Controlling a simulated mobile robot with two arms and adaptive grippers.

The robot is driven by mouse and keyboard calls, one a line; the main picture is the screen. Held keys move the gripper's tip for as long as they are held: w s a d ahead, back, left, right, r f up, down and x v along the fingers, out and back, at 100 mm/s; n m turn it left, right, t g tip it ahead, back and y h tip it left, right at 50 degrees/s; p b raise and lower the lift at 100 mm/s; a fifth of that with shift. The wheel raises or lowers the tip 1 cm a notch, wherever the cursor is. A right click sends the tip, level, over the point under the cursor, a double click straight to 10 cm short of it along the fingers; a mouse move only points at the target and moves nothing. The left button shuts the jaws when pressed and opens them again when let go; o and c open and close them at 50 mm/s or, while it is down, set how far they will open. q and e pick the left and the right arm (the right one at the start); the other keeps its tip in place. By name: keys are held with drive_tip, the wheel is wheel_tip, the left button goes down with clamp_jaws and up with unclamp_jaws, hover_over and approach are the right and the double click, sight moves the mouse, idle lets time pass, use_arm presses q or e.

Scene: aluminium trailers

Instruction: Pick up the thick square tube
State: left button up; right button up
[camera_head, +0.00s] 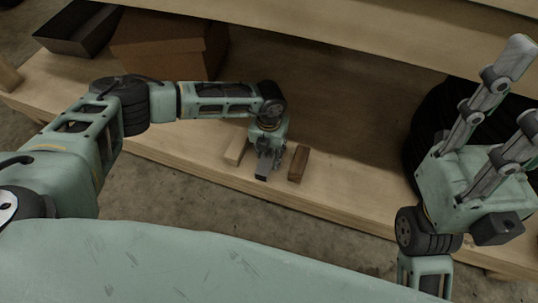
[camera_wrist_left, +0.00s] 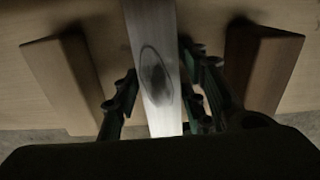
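A grey metal square tube (camera_head: 262,166) lies on the wooden shelf board, its dark end toward the front edge. In the left wrist view the tube (camera_wrist_left: 157,85) runs through the middle of the picture and bears a dark oval mark. My left gripper (camera_head: 266,152) points down over the tube. In the wrist view its fingers (camera_wrist_left: 160,75) stand on either side of the tube, with narrow gaps that look clear, so it appears open. My right gripper (camera_head: 524,85) is raised at the right with its fingers apart, empty and partly cut off by the picture edge.
A pale wooden block (camera_head: 236,149) lies left of the tube and a brown one (camera_head: 298,163) right of it, both close by. A cardboard box (camera_head: 168,48) and a dark tray (camera_head: 80,32) stand back left. A black tyre (camera_head: 428,125) is behind my right arm. An upper shelf (camera_head: 380,35) overhangs.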

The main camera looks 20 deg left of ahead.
use_arm(q)
drive_tip(key=c, duration=0.9)
drive_tip(key=shift+o, duration=0.2)
drive_tip(key=shift+r, duration=0.1)
